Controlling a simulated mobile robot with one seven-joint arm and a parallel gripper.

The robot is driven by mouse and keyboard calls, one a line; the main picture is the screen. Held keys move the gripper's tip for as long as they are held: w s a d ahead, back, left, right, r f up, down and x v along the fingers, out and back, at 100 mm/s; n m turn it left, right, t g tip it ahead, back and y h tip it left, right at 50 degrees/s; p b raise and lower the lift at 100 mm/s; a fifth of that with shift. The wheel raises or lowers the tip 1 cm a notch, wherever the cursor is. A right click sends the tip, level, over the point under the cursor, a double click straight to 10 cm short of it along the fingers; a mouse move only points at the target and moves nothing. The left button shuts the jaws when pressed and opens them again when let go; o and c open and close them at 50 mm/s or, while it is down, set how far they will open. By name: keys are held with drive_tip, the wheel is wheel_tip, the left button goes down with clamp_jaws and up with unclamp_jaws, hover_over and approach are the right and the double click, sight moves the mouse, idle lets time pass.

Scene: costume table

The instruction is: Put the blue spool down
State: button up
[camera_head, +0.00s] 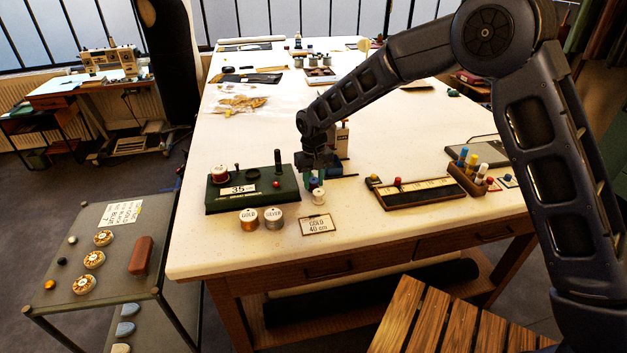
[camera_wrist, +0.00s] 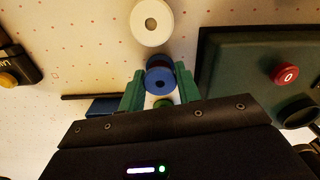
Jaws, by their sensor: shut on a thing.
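The blue spool (camera_wrist: 159,82) sits between the two green fingers of my gripper (camera_wrist: 160,90) in the wrist view, which are shut on it. In the head view my gripper (camera_head: 315,181) points down over the white table, right of the green box, and the spool there is small and mostly hidden. I cannot tell whether the spool touches the table. A white spool (camera_wrist: 151,22) stands just beyond the fingers; it also shows in the head view (camera_head: 319,197). Something dark red shows behind the blue spool, and a green round piece (camera_wrist: 163,103) shows nearer the palm.
The green box (camera_head: 226,203) with a "35" display is close on the left. A dark tray (camera_head: 416,201) is to the right.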

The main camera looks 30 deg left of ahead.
sight(314, 180)
drive_tip(key=shift+f, duration=0.1)
drive_tip(key=o, duration=1)
wheel_tip(314, 180, up, 12)
drive_tip(key=shift+w+d+r, duration=0.1)
drive_tip(key=shift+r, duration=0.1)
